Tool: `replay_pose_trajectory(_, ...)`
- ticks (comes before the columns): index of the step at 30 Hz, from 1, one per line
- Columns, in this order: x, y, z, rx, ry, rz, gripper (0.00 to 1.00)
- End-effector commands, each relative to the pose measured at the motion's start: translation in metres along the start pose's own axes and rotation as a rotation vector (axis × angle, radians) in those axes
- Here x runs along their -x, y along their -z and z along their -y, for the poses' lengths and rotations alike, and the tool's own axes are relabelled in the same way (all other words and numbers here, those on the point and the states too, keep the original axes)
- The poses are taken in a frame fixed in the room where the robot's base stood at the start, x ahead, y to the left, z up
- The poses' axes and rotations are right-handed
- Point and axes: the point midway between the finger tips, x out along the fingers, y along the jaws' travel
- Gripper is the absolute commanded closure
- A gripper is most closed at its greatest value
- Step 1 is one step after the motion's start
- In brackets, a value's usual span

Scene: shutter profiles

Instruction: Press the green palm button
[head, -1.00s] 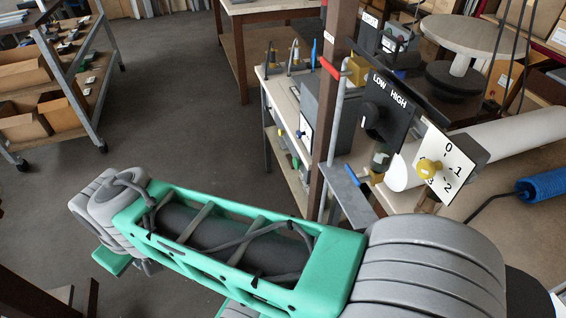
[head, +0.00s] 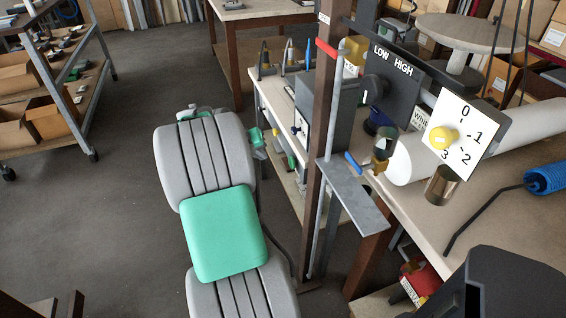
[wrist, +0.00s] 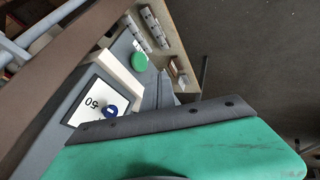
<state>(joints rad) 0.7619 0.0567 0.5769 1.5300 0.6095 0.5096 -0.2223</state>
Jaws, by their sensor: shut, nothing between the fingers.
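A round green disc, which looks like the green palm button (wrist: 139,62), shows in the wrist view beside the grey box with a white dial plate. I cannot make the button out for sure in the head view. My gripper (wrist: 165,122) fills the bottom of the wrist view as a green body with a dark grey edge. It is shut and empty. The button lies beyond that edge, with a visible gap in the picture; I cannot tell the depth. In the head view my arm hides most of the gripper.
The dial plate (wrist: 95,103) with a blue knob is close to my gripper's edge in the picture. A brown post (head: 318,150) and a grey metal plate (head: 350,195) stand right of my arm. The floor (head: 120,200) at left is clear.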

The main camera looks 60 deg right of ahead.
Motion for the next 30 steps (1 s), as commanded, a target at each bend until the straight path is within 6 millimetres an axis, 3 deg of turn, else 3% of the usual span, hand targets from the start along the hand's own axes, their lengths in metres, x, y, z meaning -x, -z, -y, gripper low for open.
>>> replay_pose_trajectory(7,-0.020,-0.001,0.001,0.001,0.001,0.003,1.00)
replay_pose_trajectory(19,-0.104,-0.001,-0.001,-0.001,0.001,0.003,1.00)
replay_pose_trajectory(24,-0.115,0.000,-0.027,-0.001,0.002,0.000,1.00)
replay_pose_trajectory(30,-0.119,0.000,-0.034,0.001,0.003,-0.001,1.00)
